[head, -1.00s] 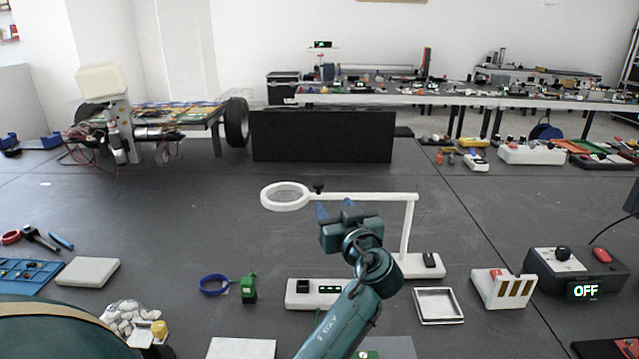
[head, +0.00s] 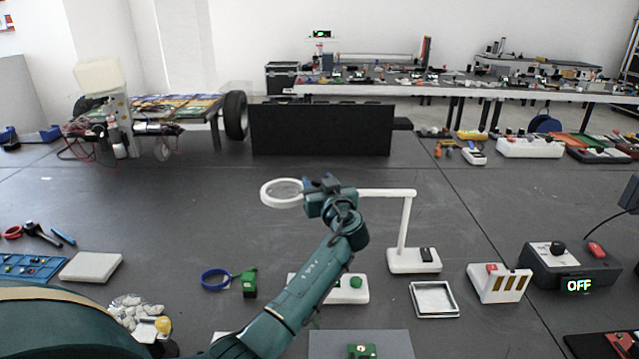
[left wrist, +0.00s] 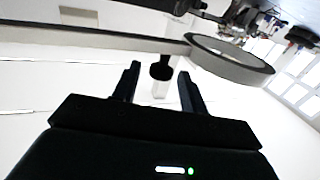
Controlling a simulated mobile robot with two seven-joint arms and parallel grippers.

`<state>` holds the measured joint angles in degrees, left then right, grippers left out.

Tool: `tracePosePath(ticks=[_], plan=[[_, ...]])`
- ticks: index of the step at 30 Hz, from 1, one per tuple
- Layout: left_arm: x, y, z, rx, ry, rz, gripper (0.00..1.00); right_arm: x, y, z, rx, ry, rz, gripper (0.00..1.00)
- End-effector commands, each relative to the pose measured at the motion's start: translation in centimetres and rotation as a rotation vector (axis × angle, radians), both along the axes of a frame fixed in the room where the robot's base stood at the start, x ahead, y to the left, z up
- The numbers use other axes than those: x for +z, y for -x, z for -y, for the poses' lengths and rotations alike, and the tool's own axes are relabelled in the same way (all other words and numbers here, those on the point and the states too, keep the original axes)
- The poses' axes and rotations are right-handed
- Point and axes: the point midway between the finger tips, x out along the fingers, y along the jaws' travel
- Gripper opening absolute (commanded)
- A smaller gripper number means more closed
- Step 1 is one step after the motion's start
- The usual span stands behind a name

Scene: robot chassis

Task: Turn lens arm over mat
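The white lens arm (head: 385,192) reaches left from an upright post on a white base (head: 414,261). Its round lens (head: 282,193) is at the left end, above the dark table. My left gripper (head: 322,183) is at the lens end of the arm and hides part of it. In the left wrist view, the lens ring (left wrist: 232,60) is at upper right, and a dark knob (left wrist: 162,70) shows between the open fingers, with gaps on both sides. A grey mat (head: 325,345) lies at the bottom edge, partly hidden by my arm. My right gripper is not in view.
A green block (head: 362,351) is on the mat. A white box with a green knob (head: 352,288) is partly behind my forearm. A white square tray (head: 434,299) and a control box (head: 571,267) reading OFF stand at right.

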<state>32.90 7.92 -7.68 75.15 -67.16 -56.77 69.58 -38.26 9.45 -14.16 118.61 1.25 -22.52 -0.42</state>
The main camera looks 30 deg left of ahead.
Motion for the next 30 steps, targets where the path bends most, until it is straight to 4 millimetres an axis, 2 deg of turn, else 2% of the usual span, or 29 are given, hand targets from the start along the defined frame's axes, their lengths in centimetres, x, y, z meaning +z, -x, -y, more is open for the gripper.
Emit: tracePosePath(ticks=[2, 15, 30], plan=[[-0.01, 0.01, 0.02, 0.0, 0.0, 0.0, 0.36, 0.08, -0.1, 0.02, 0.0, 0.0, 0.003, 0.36], [-0.03, 0.03, 0.04, 0.0, -0.001, -0.001, 0.0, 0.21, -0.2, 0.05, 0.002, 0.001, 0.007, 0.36], [-0.2, 0.03, 0.03, 0.007, 0.001, 0.0, 0.0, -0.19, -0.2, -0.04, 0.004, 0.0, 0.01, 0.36]])
